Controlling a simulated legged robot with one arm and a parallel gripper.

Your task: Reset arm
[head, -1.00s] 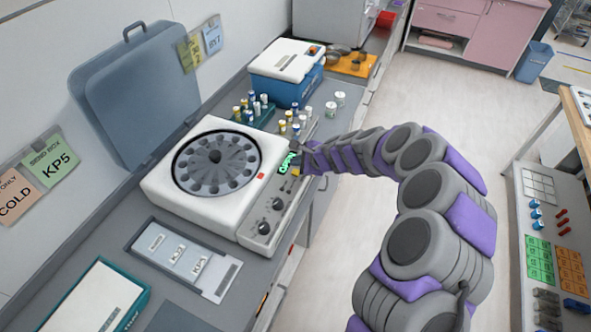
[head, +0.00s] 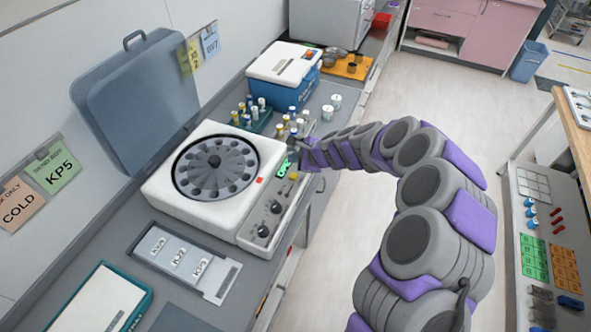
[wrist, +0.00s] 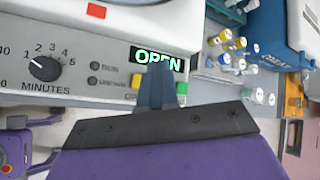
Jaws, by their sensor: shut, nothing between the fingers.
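My arm reaches in from the lower right of the head view, and my gripper (head: 291,156) is at the front panel of the white centrifuge (head: 178,202). In the wrist view my gripper (wrist: 157,84) is shut and empty, its tip just in front of the lit green display (wrist: 159,58) reading OPEN. The tip is close to the yellow button (wrist: 140,81); I cannot tell whether it touches the panel. The centrifuge's lid (head: 138,95) stands raised at the back, and the round rotor (head: 215,165) lies uncovered.
Racks of capped tubes (head: 259,112) and a blue-and-white box (head: 283,75) stand beyond the centrifuge. A tray with labelled cards (head: 182,258) lies in front of it. A side bench (head: 541,205) with blocks is on the right. The floor (head: 350,225) between is clear.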

